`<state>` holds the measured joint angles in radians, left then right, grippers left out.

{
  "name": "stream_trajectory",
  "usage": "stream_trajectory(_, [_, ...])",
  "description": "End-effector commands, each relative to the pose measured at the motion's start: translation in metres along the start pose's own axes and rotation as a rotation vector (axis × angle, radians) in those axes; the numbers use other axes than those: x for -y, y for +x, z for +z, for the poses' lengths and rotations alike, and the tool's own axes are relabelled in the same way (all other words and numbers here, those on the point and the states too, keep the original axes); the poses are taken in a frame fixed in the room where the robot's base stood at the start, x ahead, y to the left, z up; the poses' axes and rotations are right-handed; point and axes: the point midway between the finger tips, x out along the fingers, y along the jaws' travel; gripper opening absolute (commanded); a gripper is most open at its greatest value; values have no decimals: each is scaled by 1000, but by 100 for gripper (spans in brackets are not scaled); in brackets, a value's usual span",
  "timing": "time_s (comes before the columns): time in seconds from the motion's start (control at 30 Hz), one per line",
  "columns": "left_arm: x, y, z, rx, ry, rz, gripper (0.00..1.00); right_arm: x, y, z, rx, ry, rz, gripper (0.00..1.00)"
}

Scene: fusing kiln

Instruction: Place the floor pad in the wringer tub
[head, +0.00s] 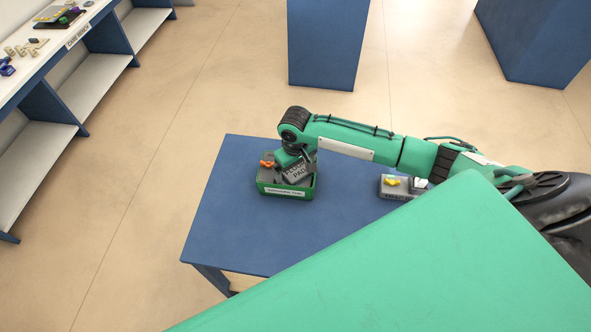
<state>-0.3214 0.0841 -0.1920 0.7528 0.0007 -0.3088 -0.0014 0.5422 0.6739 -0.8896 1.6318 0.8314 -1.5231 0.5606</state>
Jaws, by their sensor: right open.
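The green wringer tub (287,191) stands on the blue table, with a white label on its front. The grey floor pad (298,173), marked with its name, sits tilted within the tub's outline, its top above the rim. Whether it rests on the tub's bottom cannot be seen. My right gripper (288,161) points down over the tub, right by the pad. It is open; its fingertips are mostly hidden. My left gripper is not in view.
An orange piece (267,164) shows at the tub's back left. A grey box (395,190) with a yellow part stands farther right on the blue table (225,220). The table's left and front are clear. A shelf bench (75,40) is at the left.

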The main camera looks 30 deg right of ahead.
Motion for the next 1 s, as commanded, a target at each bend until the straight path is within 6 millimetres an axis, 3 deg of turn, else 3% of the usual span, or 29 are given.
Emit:
stream_trajectory(0.3, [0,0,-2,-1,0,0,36,0,-67,-1,-6,-1,0,98])
stream_trajectory(0.5, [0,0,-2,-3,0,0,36,0,-100,-1,-4,0,1,98])
stream_trajectory(0.7, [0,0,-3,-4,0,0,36,0,-113,0,-1,0,1,98])
stream_trajectory(1.0, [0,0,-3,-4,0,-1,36,0,-114,0,-1,0,1,98])
